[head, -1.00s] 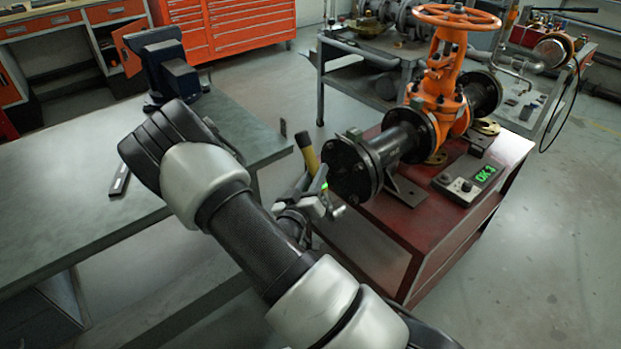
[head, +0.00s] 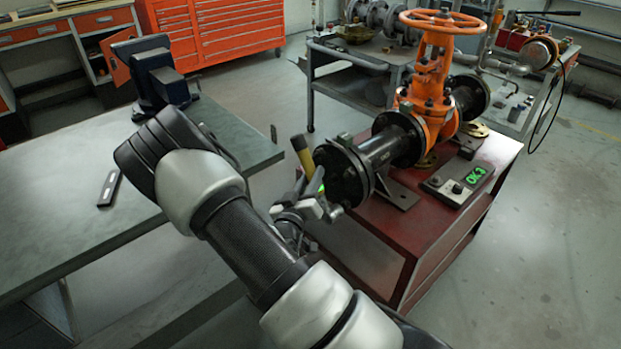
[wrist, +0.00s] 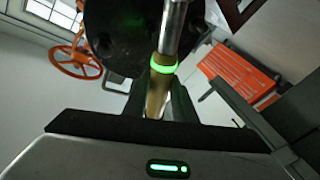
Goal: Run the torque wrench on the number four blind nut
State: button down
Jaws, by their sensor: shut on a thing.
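The torque wrench (head: 304,154) has a yellow handle and stands tilted in front of the black blind flange (head: 337,170) at the near end of the valve's pipe. In the wrist view, the wrench's steel shaft (wrist: 173,28) runs up from a glowing green ring over the dark flange (wrist: 118,38). My gripper (head: 316,205) is shut on the wrench close to the flange face. The flange's nuts are too small or hidden to tell apart, and I cannot tell whether the wrench head sits on one. The control box (head: 457,187) display reads "OK 3" in green.
The orange gate valve (head: 431,85) with its handwheel stands on a red cart (head: 400,245). A grey bench (head: 60,215) with a vise (head: 160,80) is at left. A grey trolley (head: 340,70) stands behind. The floor at right is clear.

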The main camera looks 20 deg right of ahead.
jog(key=shift+w+d+r+b, duration=0.1)
jog(key=shift+w+d+b, duration=0.2)
jog(key=shift+d, duration=0.45)
jog(key=shift+w+d+r+b, duration=0.15)
jog(key=shift+w+d, duration=0.1)
jog(key=shift+d, duration=0.45)
jog(key=shift+w+d+b, duration=0.15)
jog(key=shift+d+b, duration=0.45)
jog(key=shift+b, duration=0.15)
dwell(1.6)
jog(key=shift+a+f+b, duration=0.15)
jog(key=shift+a+b, duration=0.15)
jog(key=shift+b, duration=0.15)
dwell(0.8)
jog(key=shift+a, duration=0.1)
jog(key=shift+s+a, duration=0.25)
jog(key=shift+a, duration=0.4)
jog(key=shift+s+a, duration=0.3)
jog(key=shift+a, duration=0.3)
jog(key=shift+s+a, duration=0.25)
jog(key=shift+a, duration=0.4)
